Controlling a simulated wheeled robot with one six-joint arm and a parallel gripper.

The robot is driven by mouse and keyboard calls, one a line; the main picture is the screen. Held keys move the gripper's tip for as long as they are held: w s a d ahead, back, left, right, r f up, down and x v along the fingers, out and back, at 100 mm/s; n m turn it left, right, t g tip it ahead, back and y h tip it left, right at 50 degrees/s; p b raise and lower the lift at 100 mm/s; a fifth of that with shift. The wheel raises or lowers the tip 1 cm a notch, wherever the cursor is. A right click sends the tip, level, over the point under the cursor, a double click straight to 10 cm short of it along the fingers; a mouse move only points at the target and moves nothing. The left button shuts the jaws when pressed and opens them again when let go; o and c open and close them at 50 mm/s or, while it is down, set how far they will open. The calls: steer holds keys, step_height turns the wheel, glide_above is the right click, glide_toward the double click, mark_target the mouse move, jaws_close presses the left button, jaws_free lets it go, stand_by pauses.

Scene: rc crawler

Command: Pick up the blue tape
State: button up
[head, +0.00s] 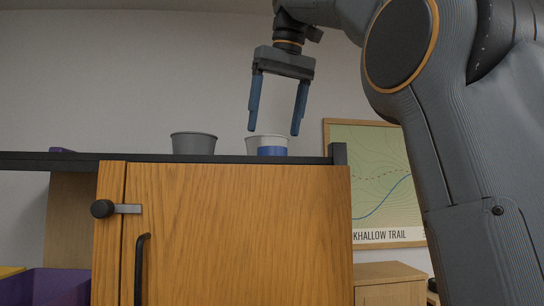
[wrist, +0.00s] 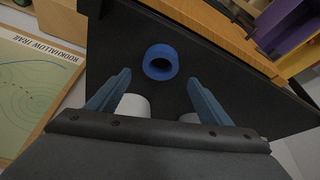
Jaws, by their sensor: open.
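The blue tape (head: 272,151) stands on the dark top of the wooden cabinet, near its right end. In the head view it is in front of a white cup (head: 254,141). The wrist view shows the tape as a blue ring (wrist: 161,62) on the black surface, with its hole visible. My gripper (head: 272,132) is open and empty above the cabinet top, pointing down. In the wrist view the tape lies beyond the fingertips (wrist: 158,78), roughly midway between them and apart from both.
A grey cup (head: 194,143) stands left of the tape. The wooden cabinet door (head: 235,230) is shut. A framed trail map (head: 375,180) hangs at the right. Purple bins (wrist: 285,30) show in the wrist view.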

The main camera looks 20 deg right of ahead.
mark_target(266, 150)
steer(key=shift+f, duration=1.55)
steer(key=shift+x, duration=1.1)
steer(key=shift+c, duration=0.2)
steer(key=c, duration=1.1)
